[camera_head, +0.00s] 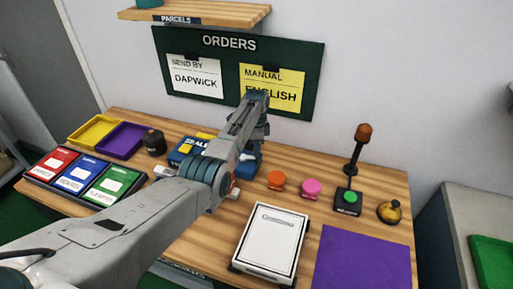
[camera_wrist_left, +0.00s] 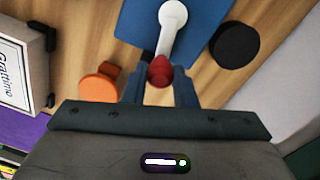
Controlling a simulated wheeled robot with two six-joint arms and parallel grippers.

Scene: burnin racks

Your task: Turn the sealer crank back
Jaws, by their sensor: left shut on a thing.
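The sealer (camera_head: 184,152) is a blue machine on the wooden bench, partly hidden behind my left arm in the head view. In the left wrist view its blue body (camera_wrist_left: 205,28) carries a white crank arm (camera_wrist_left: 171,38) that ends in a red knob (camera_wrist_left: 160,72). My left gripper (camera_wrist_left: 159,84) has its two fingers on either side of the red knob and is shut on it. In the head view my left forearm largely hides the gripper and crank. My right gripper is in neither view.
A black round jar (camera_head: 154,142) stands left of the sealer. An orange stamp (camera_head: 276,180) and a pink one (camera_head: 311,187) stand to its right. A white box (camera_head: 268,242) and a purple mat (camera_head: 363,262) lie in front. Card trays (camera_head: 32,178) and colored trays fill the left end.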

